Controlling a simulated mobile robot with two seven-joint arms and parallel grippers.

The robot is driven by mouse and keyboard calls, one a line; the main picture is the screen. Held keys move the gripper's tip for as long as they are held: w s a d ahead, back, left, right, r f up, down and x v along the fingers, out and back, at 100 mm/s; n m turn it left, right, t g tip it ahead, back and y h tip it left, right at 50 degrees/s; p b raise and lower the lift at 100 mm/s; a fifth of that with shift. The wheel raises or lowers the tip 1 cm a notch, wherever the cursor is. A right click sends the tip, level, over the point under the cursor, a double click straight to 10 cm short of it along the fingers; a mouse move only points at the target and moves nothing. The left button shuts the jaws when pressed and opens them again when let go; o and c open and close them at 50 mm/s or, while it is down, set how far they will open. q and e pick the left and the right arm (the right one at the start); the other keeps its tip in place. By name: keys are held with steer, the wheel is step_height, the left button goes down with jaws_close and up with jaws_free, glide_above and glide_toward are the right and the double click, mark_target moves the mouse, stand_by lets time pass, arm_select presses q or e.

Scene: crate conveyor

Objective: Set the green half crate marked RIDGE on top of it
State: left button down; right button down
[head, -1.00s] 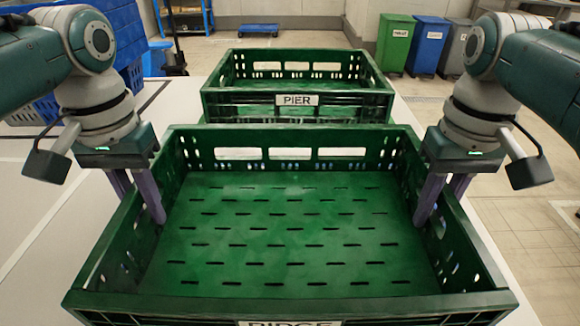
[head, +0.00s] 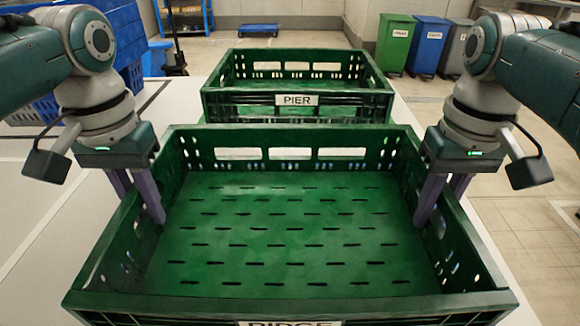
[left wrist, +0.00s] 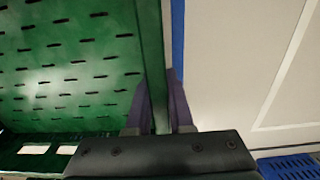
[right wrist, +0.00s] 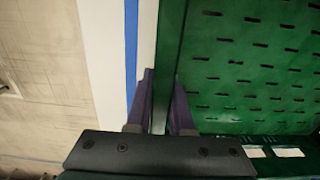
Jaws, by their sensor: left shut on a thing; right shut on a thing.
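The green half crate marked RIDGE (head: 290,235) is empty and fills the lower middle of the head view; its label is cut off by the bottom edge. My left gripper (head: 140,195) is shut on its left side wall, one finger inside and one outside, as the left wrist view (left wrist: 160,105) shows. My right gripper (head: 440,200) is shut on its right side wall in the same way, also in the right wrist view (right wrist: 162,105). Another green crate, marked PIER (head: 296,100), stands behind it. RIDGE hides the lower part of PIER.
A pale table surface (head: 45,215) shows left of RIDGE. Blue crates (head: 110,30) stand at the back left. Green (head: 395,45), blue (head: 428,48) and grey bins stand at the back right. A blue dolly (head: 258,30) is on the floor far behind.

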arm_select(q)
steer(key=shift+r, duration=0.2)
arm_select(e)
steer(key=shift+r, duration=0.15)
